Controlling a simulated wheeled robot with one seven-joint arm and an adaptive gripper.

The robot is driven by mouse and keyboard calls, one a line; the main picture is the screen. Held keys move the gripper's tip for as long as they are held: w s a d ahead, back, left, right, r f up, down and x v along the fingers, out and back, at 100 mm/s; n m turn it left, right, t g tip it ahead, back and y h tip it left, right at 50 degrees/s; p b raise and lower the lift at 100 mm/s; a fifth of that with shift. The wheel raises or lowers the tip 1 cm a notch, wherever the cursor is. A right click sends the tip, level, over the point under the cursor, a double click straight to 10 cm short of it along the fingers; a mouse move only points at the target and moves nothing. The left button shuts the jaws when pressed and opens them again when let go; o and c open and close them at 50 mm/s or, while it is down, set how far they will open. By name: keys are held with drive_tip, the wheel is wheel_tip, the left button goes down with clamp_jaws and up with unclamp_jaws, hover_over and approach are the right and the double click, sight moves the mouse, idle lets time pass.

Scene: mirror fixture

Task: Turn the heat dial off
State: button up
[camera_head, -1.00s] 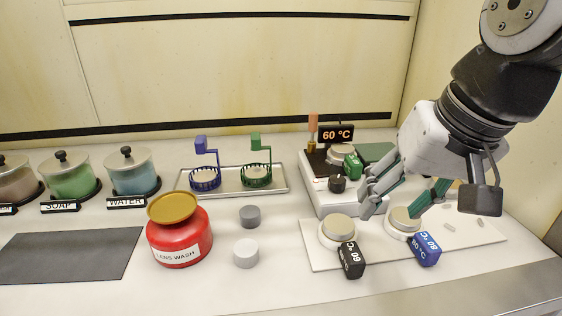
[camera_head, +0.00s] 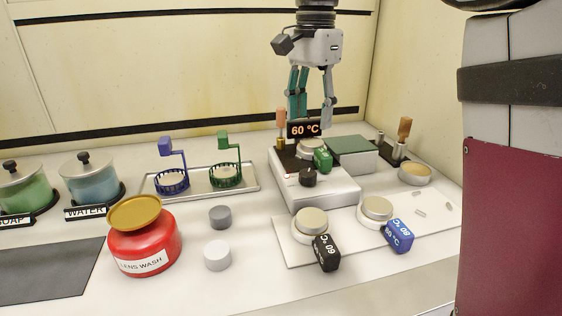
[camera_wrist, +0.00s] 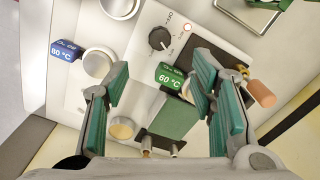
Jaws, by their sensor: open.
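The heat dial is a black knob (camera_head: 308,177) on the front of the white hot plate (camera_head: 318,194). In the wrist view the dial (camera_wrist: 159,39) sits on the white panel, with a pointer mark and small printing around it. A round metal piece with a green tag (camera_head: 323,159) rests on the plate's dark top. My gripper (camera_head: 311,118) is open and empty, pointing down above the back of the hot plate. In the wrist view its fingers (camera_wrist: 165,85) are spread, with the dial beyond them, apart from it.
An orange-handled tool (camera_head: 281,126) stands at the plate's back left. A green-topped box (camera_head: 349,147) is behind right. Two tagged round pieces (camera_head: 309,224) sit on a white board in front. A tray (camera_head: 249,188) with blue and green baskets is left.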

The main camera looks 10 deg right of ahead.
sight(308, 173)
wheel_tip(308, 173, down, 13)
drive_tip(key=b, duration=0.4)
drive_tip(key=shift+c, duration=0.6)
drive_tip(key=c, duration=1)
